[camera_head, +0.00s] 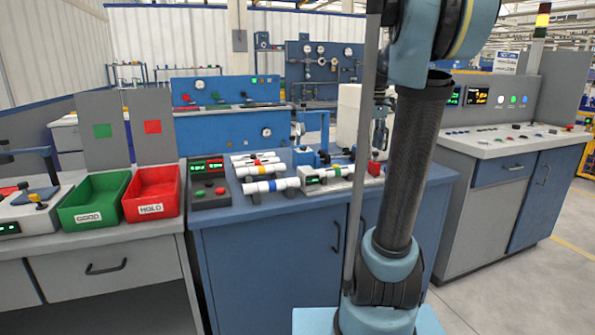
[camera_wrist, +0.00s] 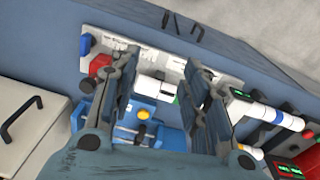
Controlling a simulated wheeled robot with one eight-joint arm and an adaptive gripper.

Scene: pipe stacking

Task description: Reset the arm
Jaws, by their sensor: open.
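My arm (camera_head: 415,160) rises in the right half of the head view and hides part of the blue bench behind it. My gripper (camera_wrist: 166,80) is open in the wrist view, its two dark fingers spread apart and pointing down over the bench. A white pipe piece (camera_wrist: 154,88) on the grey fixture (camera_wrist: 128,50) shows between the fingers, apart from them as far as I can see. In the head view the gripper is mostly hidden by my arm, above the fixture (camera_head: 318,186) at the bench's right part.
White pipes with coloured bands (camera_head: 270,187) lie left of the fixture. A blue clamp (camera_wrist: 150,137) stands by it. A control box (camera_head: 209,190), a green bin (camera_head: 95,205) and a red bin (camera_head: 152,195) are farther left. A console (camera_head: 500,145) stands right, with open floor before it.

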